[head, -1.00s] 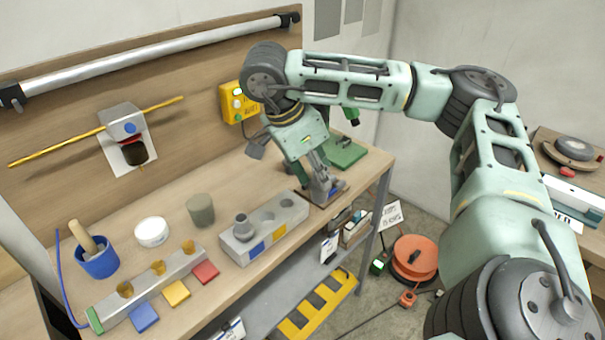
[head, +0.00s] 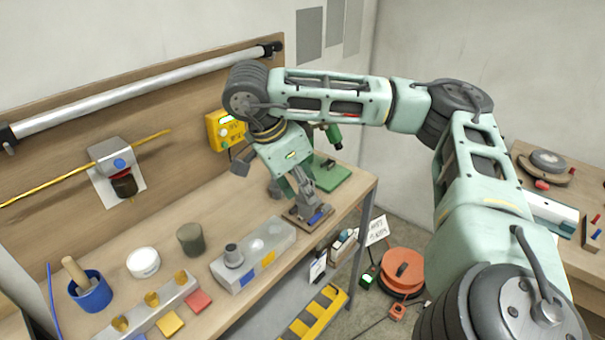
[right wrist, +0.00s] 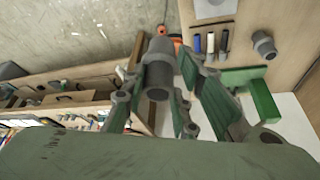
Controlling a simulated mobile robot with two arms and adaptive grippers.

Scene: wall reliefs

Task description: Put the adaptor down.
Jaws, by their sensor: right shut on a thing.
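My right gripper (head: 312,202) is over the right end of the workbench, just above a small wooden tray (head: 298,219). In the right wrist view the gripper (right wrist: 165,75) is shut on a grey stepped adaptor (right wrist: 158,62), held between its fingers. The fingers mostly hide that adaptor in the head view. A similar grey adaptor (right wrist: 264,44) shows apart from the fingers in the right wrist view. Another grey stepped piece (head: 233,256) stands in the left hole of a grey block (head: 262,262). My left gripper is out of view.
A dark green-grey cylinder (head: 191,239), a white tub (head: 143,262) and a blue cup (head: 90,291) stand farther left. A green plate (head: 331,176) lies behind the gripper. A yellow box (head: 224,130) is on the back panel. The bench middle behind the block is clear.

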